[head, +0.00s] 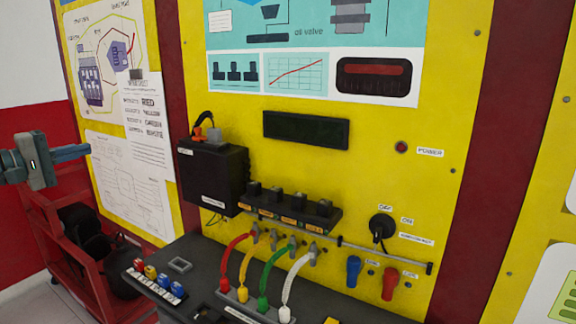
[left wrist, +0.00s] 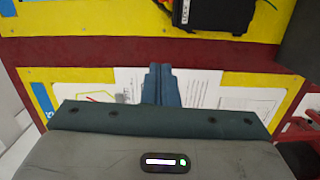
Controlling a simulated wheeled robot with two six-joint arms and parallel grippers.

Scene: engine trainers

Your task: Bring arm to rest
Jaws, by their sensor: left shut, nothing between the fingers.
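My left gripper (head: 88,150) comes in from the left edge of the head view, in front of a yellow panel with diagrams and paper sheets. It is shut and empty, and it hangs in the air apart from the trainer. In the left wrist view its two blue fingers (left wrist: 161,84) lie together, with white sheets behind them. My right gripper does not show in either view.
A yellow engine trainer board (head: 400,215) carries a black box (head: 212,178), a key switch (head: 381,226) and coloured cables. A dark bench top (head: 215,265) juts out below. A red cart (head: 75,245) stands at the lower left.

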